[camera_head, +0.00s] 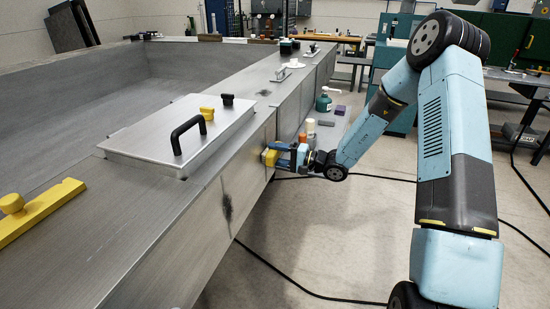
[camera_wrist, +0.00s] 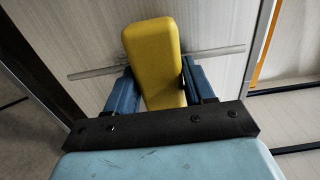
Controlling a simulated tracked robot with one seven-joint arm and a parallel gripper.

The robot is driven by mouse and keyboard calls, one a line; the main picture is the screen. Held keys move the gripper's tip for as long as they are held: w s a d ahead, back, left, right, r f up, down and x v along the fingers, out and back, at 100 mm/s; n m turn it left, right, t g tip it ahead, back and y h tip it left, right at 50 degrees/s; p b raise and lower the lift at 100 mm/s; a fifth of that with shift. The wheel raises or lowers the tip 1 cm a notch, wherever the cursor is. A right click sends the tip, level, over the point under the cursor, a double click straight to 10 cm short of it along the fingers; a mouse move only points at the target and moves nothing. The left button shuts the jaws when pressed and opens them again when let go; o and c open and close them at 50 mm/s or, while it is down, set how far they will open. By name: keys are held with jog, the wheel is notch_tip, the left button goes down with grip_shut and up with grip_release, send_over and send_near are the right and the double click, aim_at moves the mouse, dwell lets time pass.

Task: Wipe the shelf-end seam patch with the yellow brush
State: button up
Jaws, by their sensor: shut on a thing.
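My gripper (camera_head: 284,156) is shut on the yellow brush (camera_head: 270,157) beside the side wall of the long metal float. In the wrist view, the brush (camera_wrist: 152,50) stands between the two blue fingers of my gripper (camera_wrist: 158,90). Behind the brush, a grey seam-like streak (camera_wrist: 210,51) crosses a pale ribbed surface and shows on both sides of it. I cannot tell whether the brush touches that surface. One dark smudge (camera_head: 227,205) marks the near side wall, and another (camera_head: 264,92) lies on the top. Which mark is the shelf-end patch is unclear.
A side shelf (camera_head: 335,124) beyond my gripper carries a green bottle (camera_head: 323,101), a purple block (camera_head: 340,110) and other small items. A hatch plate with a black handle (camera_head: 187,130) lies on the float. Black cables (camera_head: 290,279) cross the open floor.

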jog(key=shift+w+d, duration=0.25)
jog(key=shift+w, duration=0.65)
jog(key=shift+r, duration=1)
jog(key=shift+s+a, duration=0.3)
jog(key=shift+s, duration=0.7)
jog(key=shift+s+a, duration=0.25)
jog(key=shift+s, duration=0.7)
jog(key=shift+d, duration=0.1)
jog(key=shift+v, duration=2.95)
jog(key=shift+d, duration=0.1)
jog(key=v, duration=0.2)
jog(key=shift+s+d, duration=0.15)
jog(key=shift+d, duration=0.2)
